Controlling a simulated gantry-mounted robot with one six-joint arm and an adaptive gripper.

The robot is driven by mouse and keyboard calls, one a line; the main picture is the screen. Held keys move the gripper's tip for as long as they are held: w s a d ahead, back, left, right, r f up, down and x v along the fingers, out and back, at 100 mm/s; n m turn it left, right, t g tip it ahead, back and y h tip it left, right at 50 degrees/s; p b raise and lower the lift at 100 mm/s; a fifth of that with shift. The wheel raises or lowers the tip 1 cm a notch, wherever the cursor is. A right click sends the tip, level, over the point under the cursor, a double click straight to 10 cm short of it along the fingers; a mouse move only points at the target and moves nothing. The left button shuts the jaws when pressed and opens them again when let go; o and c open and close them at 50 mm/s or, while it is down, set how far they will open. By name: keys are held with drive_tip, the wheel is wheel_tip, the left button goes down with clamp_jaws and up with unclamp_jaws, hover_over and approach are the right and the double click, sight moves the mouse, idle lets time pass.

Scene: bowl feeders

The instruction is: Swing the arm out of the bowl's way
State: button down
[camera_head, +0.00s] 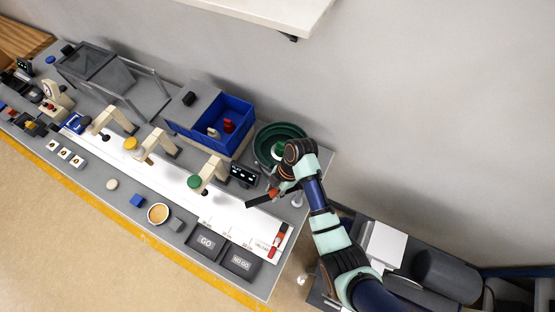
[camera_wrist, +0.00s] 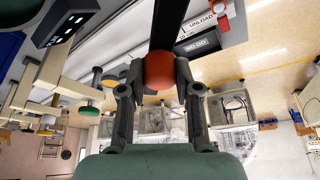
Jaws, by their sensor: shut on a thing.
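The green bowl (camera_head: 267,137) stands near the table's right end, and my wrist covers part of its right side. A dark swing arm (camera_head: 261,200) reaches from my gripper (camera_head: 279,189) toward the lower left, over the white strip, beside the bowl's near side. In the wrist view, the arm (camera_wrist: 170,22) runs up from a round red-orange knob (camera_wrist: 158,70). My gripper (camera_wrist: 157,88) has this knob between its fingers and is shut on it. The arm's pivot cannot be made out. The bowl is not clearly seen in the wrist view.
A small display (camera_head: 244,174) stands just left of the swing arm. A blue bin (camera_head: 236,107) sits left of the bowl. Several beige posts with coloured caps, such as the green one (camera_head: 194,181), line the strip. GO (camera_head: 206,242) and NO GO (camera_head: 242,262) trays lie at the front.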

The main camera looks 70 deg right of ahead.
sight(277, 191)
drive_tip(key=shift+a, duration=0.1)
idle(0.4)
drive_tip(key=c, duration=0.8)
unclamp_jaws()
drive_tip(key=shift+s, duration=0.1)
drive_tip(key=v, duration=0.5)
drive_tip(key=shift+s+d+r, duration=0.2)
drive_tip(key=shift+d, duration=0.15)
drive_tip(key=s+d, duration=0.6)
drive_tip(key=d, duration=0.3)
drive_tip(key=shift+s+f, duration=0.15)
drive_tip(key=shift+s, duration=0.15)
